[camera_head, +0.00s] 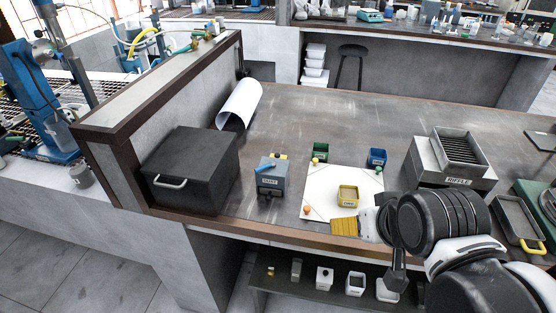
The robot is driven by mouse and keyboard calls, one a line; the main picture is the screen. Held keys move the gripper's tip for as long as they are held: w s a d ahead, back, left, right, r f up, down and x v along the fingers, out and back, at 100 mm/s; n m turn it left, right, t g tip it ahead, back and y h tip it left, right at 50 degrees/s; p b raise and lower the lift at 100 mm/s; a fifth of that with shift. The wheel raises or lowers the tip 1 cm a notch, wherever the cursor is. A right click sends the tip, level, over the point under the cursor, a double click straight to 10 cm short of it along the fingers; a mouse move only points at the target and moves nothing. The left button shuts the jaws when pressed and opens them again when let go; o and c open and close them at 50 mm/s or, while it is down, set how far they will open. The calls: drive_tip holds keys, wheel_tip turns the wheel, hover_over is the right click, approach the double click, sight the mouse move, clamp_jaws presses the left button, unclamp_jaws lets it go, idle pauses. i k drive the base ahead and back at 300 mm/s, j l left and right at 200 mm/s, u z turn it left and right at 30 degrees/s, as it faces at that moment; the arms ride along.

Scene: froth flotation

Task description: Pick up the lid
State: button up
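No separate loose lid stands out. A dark grey box (191,170) with a pale handle on its front sits at the left of the bench, and its flat top looks closed. A smaller grey box (271,180) with a label and a blue piece (266,167) on top stands right of it. I cannot tell which of these tops is the lid. My arm reaches in from the lower right, and my gripper (392,262) is over the bench's front edge, well right of both boxes. Its fingers are mostly hidden or unclear. I see nothing clearly held.
A white sheet (320,186) carries a yellow tray (348,196). Green (320,151) and blue (377,157) trays are at its back edge. The riffle box (452,160) stands right. A white roll (239,105) lies behind the dark box. The bench's back middle is clear.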

sight(277, 155)
drive_tip(key=i+j+z, duration=0.15)
drive_tip(key=i+j, duration=0.7)
drive_tip(key=j, duration=0.15)
